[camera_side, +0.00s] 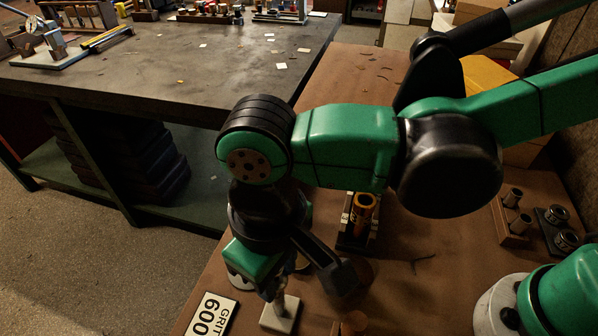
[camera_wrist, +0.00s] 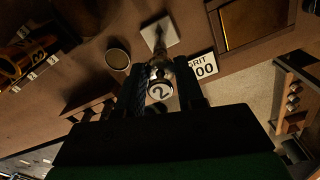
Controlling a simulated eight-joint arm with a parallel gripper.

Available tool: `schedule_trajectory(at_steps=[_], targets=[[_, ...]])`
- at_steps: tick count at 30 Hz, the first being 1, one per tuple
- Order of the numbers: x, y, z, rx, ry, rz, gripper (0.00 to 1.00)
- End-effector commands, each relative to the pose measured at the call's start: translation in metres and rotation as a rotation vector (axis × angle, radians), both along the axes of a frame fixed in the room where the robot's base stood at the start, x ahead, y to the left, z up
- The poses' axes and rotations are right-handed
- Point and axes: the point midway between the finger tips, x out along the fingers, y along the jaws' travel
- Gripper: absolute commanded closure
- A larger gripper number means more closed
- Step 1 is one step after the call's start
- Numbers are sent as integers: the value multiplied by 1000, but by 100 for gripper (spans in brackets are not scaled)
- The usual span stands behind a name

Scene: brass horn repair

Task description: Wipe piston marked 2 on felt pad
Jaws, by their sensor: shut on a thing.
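The piston marked 2 (camera_wrist: 160,90) shows its round numbered top in the wrist view, with its metal body running away toward a pale square pad. My gripper (camera_wrist: 163,97) is shut on it, a dark finger at each side. In the side view my gripper (camera_side: 270,285) points down at the front, and only a little of the metal piston shows below it. The pale square, which looks like the felt pad (camera_side: 278,322), lies under the piston; it also shows in the wrist view (camera_wrist: 165,27). I cannot tell whether the piston's lower end touches it.
A GRIT 600 card (camera_side: 211,316) lies left of the pad. Wooden and dark holders with metal tubes (camera_side: 513,197) stand at right. A dark workbench (camera_side: 170,75) is at left.

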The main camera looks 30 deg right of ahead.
Motion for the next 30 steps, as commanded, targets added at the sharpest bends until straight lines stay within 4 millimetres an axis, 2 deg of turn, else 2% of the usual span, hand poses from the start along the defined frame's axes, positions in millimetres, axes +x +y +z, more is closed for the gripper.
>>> schedule_trajectory(at_steps=[30], targets=[[-6, 6, -3, 0, 0, 0, 100]])
